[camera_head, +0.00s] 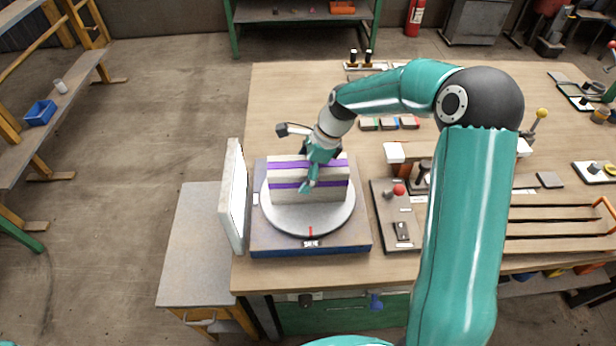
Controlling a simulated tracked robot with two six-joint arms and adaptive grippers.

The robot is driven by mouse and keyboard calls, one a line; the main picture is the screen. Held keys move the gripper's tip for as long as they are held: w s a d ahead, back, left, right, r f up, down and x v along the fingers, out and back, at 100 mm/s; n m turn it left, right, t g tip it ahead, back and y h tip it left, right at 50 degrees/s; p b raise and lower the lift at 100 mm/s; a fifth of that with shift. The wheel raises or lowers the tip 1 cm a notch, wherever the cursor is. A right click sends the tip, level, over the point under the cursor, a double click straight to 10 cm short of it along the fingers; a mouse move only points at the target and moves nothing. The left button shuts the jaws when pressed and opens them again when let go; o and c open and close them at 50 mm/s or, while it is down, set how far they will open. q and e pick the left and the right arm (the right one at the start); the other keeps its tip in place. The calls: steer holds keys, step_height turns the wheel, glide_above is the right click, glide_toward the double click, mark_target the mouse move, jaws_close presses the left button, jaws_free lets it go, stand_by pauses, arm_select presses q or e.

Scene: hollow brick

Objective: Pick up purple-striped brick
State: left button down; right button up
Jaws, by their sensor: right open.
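The purple-striped brick (283,186) is pale grey with two purple bands. It sits on a round grey turntable plate (310,222) on a blue base (270,243), near the left edge of the wooden table. My right gripper (309,185) is over the brick from above and in front of its near face, with a finger showing against that face. It is open. Its far finger is hidden, so I cannot tell whether it touches the brick. My left gripper is not in view.
A white upright panel (233,197) stands just left of the turntable. A control box (397,222) with a red knob is close on the right. A slatted wooden rack (560,228) lies farther right. Small coloured blocks (390,123) lie behind. The table's back left is clear.

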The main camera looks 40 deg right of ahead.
steer(key=c, duration=1.9)
steer(key=shift+o, duration=0.2)
steer(key=shift+r, duration=0.15)
